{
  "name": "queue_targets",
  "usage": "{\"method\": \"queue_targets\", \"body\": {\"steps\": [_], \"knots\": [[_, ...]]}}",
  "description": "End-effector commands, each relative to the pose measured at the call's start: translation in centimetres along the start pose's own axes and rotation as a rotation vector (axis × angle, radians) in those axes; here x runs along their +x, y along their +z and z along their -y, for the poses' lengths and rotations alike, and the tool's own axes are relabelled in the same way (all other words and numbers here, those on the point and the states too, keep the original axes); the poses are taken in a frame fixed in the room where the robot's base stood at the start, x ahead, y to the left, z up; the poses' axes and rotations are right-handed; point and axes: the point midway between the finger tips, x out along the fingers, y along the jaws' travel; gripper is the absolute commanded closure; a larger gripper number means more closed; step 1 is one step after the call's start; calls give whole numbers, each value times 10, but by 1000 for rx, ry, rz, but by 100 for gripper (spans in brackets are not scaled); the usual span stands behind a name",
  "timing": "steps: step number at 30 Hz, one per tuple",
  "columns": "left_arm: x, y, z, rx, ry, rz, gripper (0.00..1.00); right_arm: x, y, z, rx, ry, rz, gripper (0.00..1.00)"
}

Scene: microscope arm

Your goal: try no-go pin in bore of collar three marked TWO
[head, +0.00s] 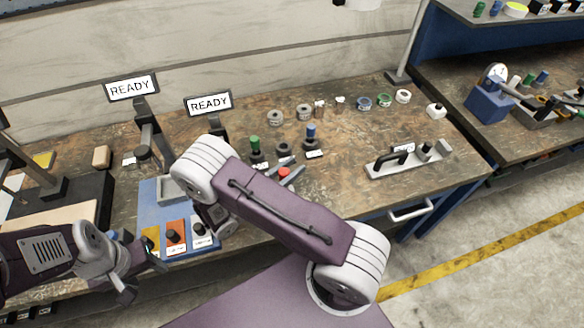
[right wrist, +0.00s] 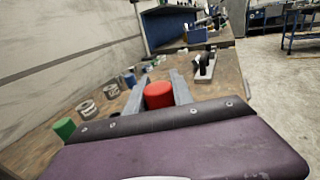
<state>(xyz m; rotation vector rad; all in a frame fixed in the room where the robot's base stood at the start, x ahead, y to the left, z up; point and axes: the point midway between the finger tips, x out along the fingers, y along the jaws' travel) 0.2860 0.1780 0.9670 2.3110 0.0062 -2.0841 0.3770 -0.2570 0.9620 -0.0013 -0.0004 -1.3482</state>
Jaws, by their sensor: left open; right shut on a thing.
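My right gripper (head: 289,170) is shut on a red-topped piece (head: 284,173), likely the no-go pin. In the right wrist view its red cylindrical end (right wrist: 158,95) sits between the two grey fingers; its lower part is hidden. A green-topped piece (head: 255,144) and a blue-topped piece (head: 311,130) stand just beyond, with a dark ring-shaped part (head: 282,149) between them. I cannot read a TWO mark. My left gripper (head: 138,272) is open and empty at lower left.
Two READY signs (head: 131,87) stand on posts at the back left. A blue tray (head: 150,192) with coloured labelled pads lies left of my right arm. A grey fixture with a black handle (head: 400,157) is at the right. Bare wood lies between the collars and that fixture.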

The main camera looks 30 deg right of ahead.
Motion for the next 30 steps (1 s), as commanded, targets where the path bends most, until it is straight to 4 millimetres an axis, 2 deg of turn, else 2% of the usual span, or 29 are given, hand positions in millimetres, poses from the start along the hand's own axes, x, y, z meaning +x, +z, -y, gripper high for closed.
{"method": "queue_targets", "body": {"steps": [2,14,27,30], "knots": [[-6,-1,0,0,0,0,46,0,6,0,0,0,1,100],[-9,-1,0,0,0,0,46,0,10,0,0,0,1,100],[-48,-5,-1,0,0,0,46,0,54,0,0,0,1,100],[-52,-5,-1,0,0,0,46,0,58,0,-1,0,1,100]]}}
